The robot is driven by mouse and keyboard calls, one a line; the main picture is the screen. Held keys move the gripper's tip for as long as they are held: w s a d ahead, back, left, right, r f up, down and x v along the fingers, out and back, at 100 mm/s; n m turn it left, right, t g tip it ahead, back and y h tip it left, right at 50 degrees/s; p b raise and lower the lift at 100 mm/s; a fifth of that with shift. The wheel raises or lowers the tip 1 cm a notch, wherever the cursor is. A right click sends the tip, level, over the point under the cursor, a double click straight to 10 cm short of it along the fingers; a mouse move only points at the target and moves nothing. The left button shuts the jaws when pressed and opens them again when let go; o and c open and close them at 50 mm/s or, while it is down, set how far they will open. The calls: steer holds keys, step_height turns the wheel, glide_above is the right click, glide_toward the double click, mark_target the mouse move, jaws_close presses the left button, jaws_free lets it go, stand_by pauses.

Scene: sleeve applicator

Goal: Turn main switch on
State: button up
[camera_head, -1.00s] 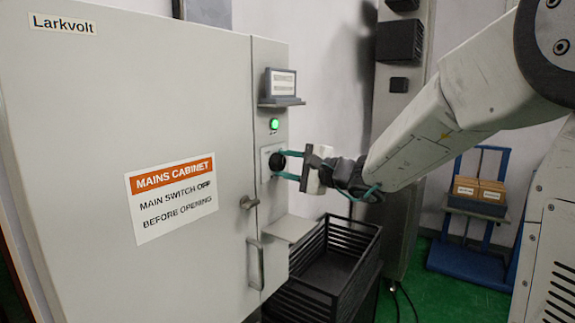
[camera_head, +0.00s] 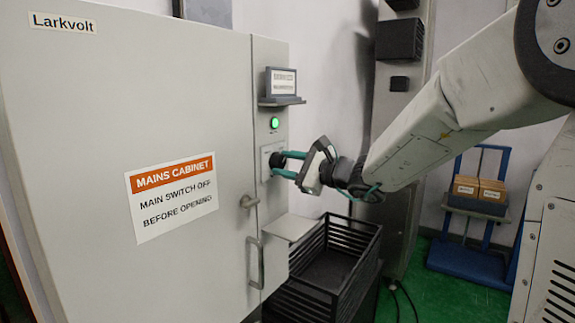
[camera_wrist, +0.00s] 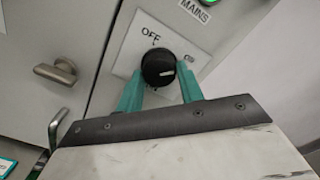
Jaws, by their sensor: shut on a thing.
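The main switch is a round black knob (camera_wrist: 158,68) on a white plate (camera_wrist: 190,42) marked OFF and ON, on the cabinet's right part. In the wrist view its white mark points right, nearer the ON label than OFF. In the head view the knob (camera_head: 275,161) is partly hidden by my fingers. My gripper (camera_head: 279,164) has its teal fingers shut on the knob, one on each side, and is tilted. A green lamp (camera_head: 275,123) above the switch is lit.
The mains cabinet (camera_head: 110,110) has a door handle (camera_head: 255,262) and a small latch (camera_head: 249,201) near the switch. A small ledge (camera_head: 288,228) sticks out below, and a black crate (camera_head: 330,250) stands under it. A blue cart (camera_head: 475,230) with boxes stands at right.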

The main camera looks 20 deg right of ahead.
stand_by(0.3)
steer(key=o, duration=1)
steer(key=shift+s+d, duration=0.1)
steer(key=v, duration=0.7)
steer(key=shift+s+d, duration=0.2)
steer(key=shift+s, duration=0.05)
